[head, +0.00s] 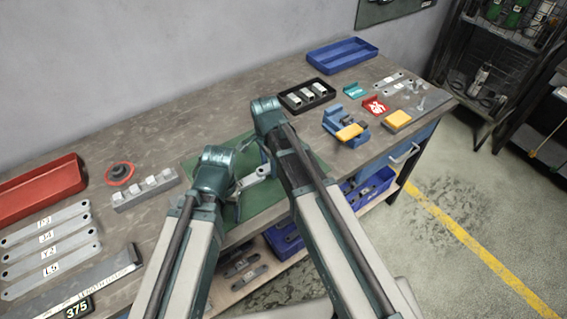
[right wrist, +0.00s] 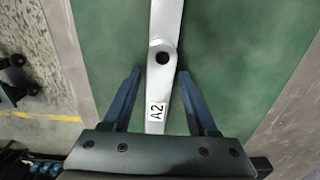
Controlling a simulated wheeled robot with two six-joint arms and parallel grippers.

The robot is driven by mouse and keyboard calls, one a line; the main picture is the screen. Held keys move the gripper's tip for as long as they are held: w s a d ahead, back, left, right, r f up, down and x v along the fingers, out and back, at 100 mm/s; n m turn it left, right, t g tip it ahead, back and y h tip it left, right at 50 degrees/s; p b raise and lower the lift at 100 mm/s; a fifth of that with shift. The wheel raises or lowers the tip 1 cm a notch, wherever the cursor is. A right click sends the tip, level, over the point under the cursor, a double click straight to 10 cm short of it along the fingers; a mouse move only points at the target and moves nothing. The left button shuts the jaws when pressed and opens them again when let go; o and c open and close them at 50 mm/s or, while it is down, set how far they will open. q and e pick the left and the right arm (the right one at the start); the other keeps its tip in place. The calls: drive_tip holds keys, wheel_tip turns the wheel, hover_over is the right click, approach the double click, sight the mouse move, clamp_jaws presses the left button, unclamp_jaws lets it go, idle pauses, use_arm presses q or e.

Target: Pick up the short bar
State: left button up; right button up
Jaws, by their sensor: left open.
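A silver bar labelled A2 (right wrist: 157,90) lies over the green mat (right wrist: 235,50) in the right wrist view. It runs between the fingers of my right gripper (right wrist: 159,72), which stand apart with a gap on each side. A dark round hole or pin shows at its upper part, where another silver piece (right wrist: 166,15) continues upward. In the head view, silver metal (head: 263,170) shows between my two arms above the mat (head: 265,205). My left gripper (head: 238,188) is open beside it, its fingers partly hidden by the arm. I cannot tell which bar is the short one.
Several labelled silver bars (head: 48,238) lie at the left, near a red tray (head: 40,190) and a length gauge (head: 85,285) with a 375 display. A grey block row (head: 146,189) stands nearby. Blue clamp (head: 345,122), black tray (head: 306,96) and small items fill the right.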

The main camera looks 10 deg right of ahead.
clamp_jaws()
use_arm(q)
drive_tip(key=shift+r, duration=0.1)
wheel_tip(320, 180, up, 10)
drive_tip(key=p, duration=1)
drive_tip(key=shift+c, duration=1.4)
drive_tip(key=shift+d, duration=0.1)
use_arm(e)
wheel_tip(320, 180, up, 10)
drive_tip(key=shift+w, duration=0.15)
